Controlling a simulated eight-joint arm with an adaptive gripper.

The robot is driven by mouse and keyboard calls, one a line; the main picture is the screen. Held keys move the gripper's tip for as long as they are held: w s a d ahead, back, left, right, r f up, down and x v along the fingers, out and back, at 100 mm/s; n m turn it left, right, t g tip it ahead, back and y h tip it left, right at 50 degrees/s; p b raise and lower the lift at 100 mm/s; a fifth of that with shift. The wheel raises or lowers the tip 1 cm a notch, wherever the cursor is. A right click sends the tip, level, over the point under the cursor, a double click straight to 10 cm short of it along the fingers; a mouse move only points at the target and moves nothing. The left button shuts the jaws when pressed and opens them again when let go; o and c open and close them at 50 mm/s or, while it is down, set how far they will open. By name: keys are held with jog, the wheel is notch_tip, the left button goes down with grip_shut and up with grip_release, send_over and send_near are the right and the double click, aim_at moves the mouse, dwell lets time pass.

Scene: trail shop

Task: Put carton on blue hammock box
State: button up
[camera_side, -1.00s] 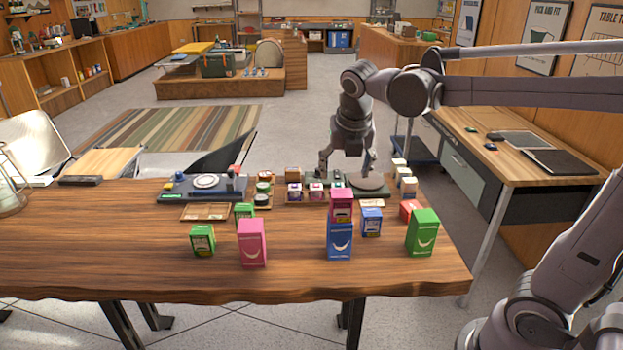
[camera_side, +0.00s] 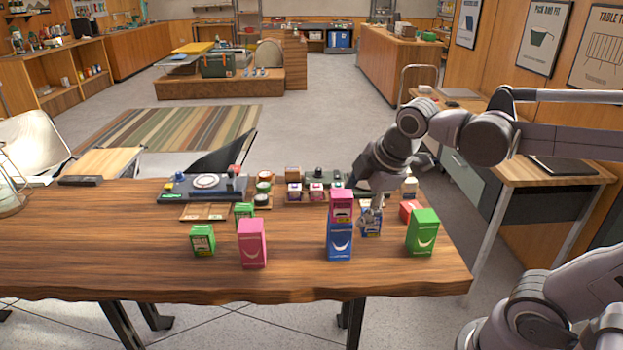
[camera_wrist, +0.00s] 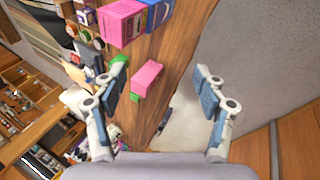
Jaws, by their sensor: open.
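A small pink carton (camera_side: 341,207) stands upright on top of the tall blue hammock box (camera_side: 340,242). The pair also shows at the top of the wrist view, the pink carton (camera_wrist: 122,22) over the blue box (camera_wrist: 160,12). My gripper (camera_side: 369,214) is just right of the stack, apart from the pink carton as far as I can tell.
A tall pink box (camera_side: 252,244) and small green cartons (camera_side: 203,240) stand to the left. A tall green box (camera_side: 422,233) and a small red carton (camera_side: 408,211) stand close on the right. Trays with small goods line the back. The table's front left is clear.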

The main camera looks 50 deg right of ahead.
jog(key=s+a+f+m+t+y, duration=0.1)
jog(key=s+a+f+m, duration=0.1)
jog(key=m, duration=0.9)
notch_tip(320, 180, down, 3)
jog(key=shift+s+a+r+m+t, duration=0.2)
jog(key=shift+s+a+m+t, duration=0.15)
jog(key=shift+s, duration=0.55)
